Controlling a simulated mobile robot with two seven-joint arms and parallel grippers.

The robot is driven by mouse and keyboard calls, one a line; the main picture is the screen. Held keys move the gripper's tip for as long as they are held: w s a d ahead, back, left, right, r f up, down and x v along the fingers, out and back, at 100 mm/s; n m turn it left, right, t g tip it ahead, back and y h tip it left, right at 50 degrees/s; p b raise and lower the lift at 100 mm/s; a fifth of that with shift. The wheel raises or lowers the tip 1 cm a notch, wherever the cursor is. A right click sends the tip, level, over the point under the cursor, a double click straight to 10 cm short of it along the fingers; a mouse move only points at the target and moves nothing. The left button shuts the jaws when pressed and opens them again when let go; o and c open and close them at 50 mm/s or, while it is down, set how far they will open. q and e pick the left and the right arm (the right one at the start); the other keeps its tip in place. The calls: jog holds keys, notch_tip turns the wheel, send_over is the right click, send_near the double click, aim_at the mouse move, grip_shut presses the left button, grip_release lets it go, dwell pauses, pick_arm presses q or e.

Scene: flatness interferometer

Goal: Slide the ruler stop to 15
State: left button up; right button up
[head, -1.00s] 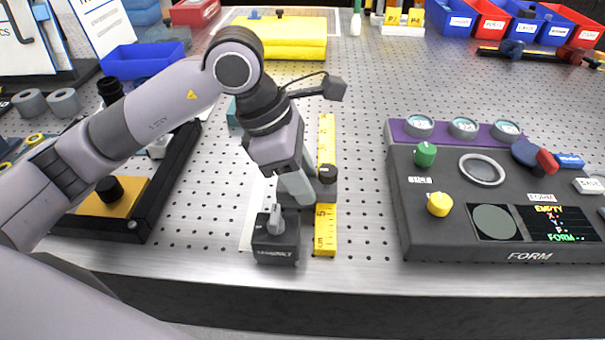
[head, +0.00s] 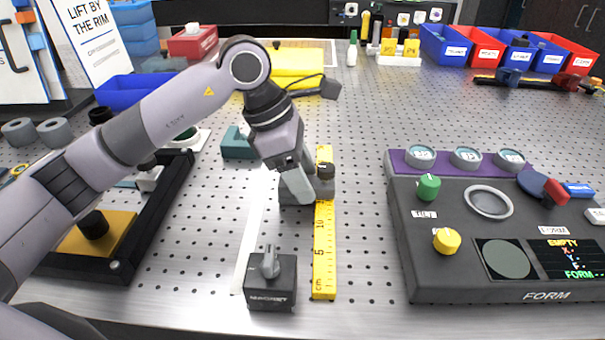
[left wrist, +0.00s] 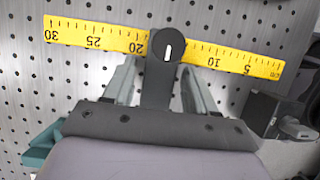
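The yellow ruler (head: 324,262) lies on the perforated metal table, its low numbers towards me. The ruler stop, a grey block with a black knob (head: 326,171), sits across it. In the left wrist view the knob (left wrist: 167,46) lies between the printed 20 and 10 on the ruler (left wrist: 92,36); the 15 label is hidden. My left gripper (head: 303,198) is at the stop's left side. In the left wrist view my left gripper's fingers (left wrist: 160,92) stand apart on either side of the stop's grey bar, with narrow gaps showing. My right gripper is not in view.
A dark block with a lever (head: 271,282) stands left of the ruler's near end. The dark FORM console (head: 450,270) stands to the right, with bare table between. A black-framed tray (head: 150,235) and a teal block (head: 238,143) are to the left.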

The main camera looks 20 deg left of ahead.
pick_arm(q)
jog(key=shift+r, duration=0.1)
jog(key=v, duration=0.7)
jog(key=shift+s, duration=0.1)
dwell(0.9)
